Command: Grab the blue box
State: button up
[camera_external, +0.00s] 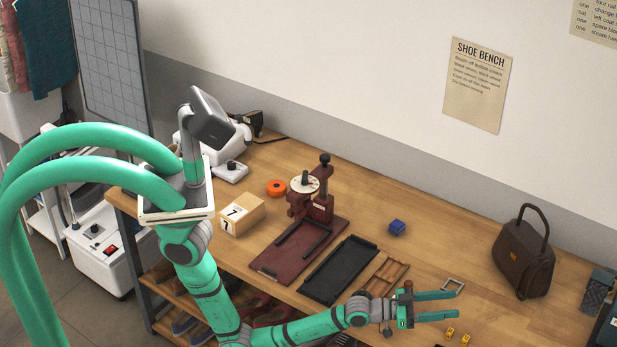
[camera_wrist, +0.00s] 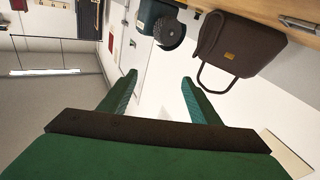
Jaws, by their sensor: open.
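The blue box (camera_external: 397,228) is a small cube resting on the wooden bench near its middle, towards the wall. My gripper (camera_external: 456,305) is open and empty, above the front part of the bench, with its fingers pointing right. It is to the front and right of the blue box, well apart from it. In the wrist view, my open gripper (camera_wrist: 158,80) shows two green fingers with nothing between them. The blue box does not show in the wrist view.
A brown handbag (camera_external: 524,252) stands at the right, also in the wrist view (camera_wrist: 240,45). A black tray (camera_external: 340,270), a wooden frame (camera_external: 388,277), a dark red press (camera_external: 312,195) and a cardboard box (camera_external: 242,214) stand left. Bench around the blue box is clear.

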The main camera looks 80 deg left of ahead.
jog(key=w+a+r+n+g+y, duration=0.15)
jog(key=a+y, duration=0.25)
jog(key=a, duration=0.7)
jog(key=a+r+n+y, duration=0.2)
jog(key=a+r+y, duration=0.15)
jog(key=a, duration=0.75)
jog(key=n+g+y, duration=0.4)
jog(key=n+g, duration=0.1)
jog(key=g, duration=0.2)
send_near(396, 225)
jog(key=shift+s+d, duration=0.6)
jog(key=shift+d, duration=0.05)
jog(key=shift+w+a+f, duration=0.2)
jog(key=shift+a+f, duration=0.05)
jog(key=shift+a+r+x, duration=0.1)
jog(key=shift+r+x, duration=0.05)
jog(key=shift+x, duration=2.35)
jog(key=shift+a+r+x, duration=0.1)
jog(key=shift+r+x, duration=0.1)
jog(key=shift+x, duration=2.3)
jog(key=shift+c, duration=0.6)
jog(key=shift+t+y, duration=0.25)
jog(key=c, duration=1)
